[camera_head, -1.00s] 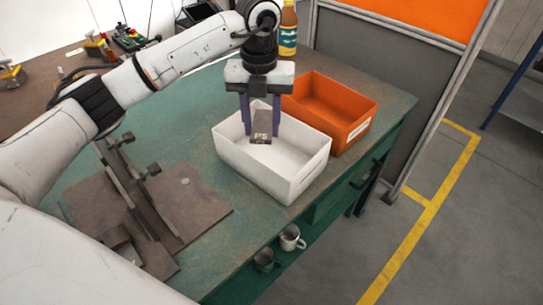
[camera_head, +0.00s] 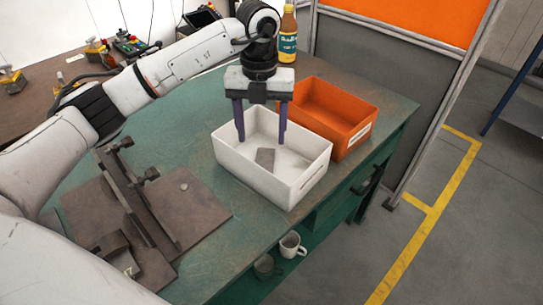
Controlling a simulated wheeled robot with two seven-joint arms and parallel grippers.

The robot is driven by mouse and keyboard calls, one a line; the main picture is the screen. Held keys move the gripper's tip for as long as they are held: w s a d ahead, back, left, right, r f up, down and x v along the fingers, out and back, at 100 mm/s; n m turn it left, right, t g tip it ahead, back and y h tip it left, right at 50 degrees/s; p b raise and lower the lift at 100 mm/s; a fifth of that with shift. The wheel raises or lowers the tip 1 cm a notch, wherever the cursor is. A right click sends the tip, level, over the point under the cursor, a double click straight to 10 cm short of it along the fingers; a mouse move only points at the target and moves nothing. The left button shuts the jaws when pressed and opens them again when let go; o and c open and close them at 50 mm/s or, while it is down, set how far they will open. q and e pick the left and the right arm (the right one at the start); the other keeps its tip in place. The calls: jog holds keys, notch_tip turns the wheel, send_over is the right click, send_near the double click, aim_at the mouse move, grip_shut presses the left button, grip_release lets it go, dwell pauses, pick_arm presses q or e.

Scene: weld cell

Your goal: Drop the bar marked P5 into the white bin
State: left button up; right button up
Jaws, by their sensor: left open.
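The bar marked P5 (camera_head: 265,158) lies inside the white bin (camera_head: 258,184), on its floor near the middle. It is a small grey-brown piece, and its marking cannot be read now. My left gripper (camera_head: 261,142) is open and empty above the bin, its two purple fingers apart and reaching down over the bin's opening. The bar is below and between the fingers, apart from them. My right gripper is not in view.
An orange bin (camera_head: 352,136) stands right behind the white bin. A bottle (camera_head: 288,35) stands at the table's back edge. A brown metal fixture (camera_head: 150,215) with clamps lies at left. Two mugs (camera_head: 291,245) sit on the shelf below.

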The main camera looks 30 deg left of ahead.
pick_arm(q)
notch_tip(320, 180, up, 10)
jog(key=shift+f, duration=0.2)
dwell(0.4)
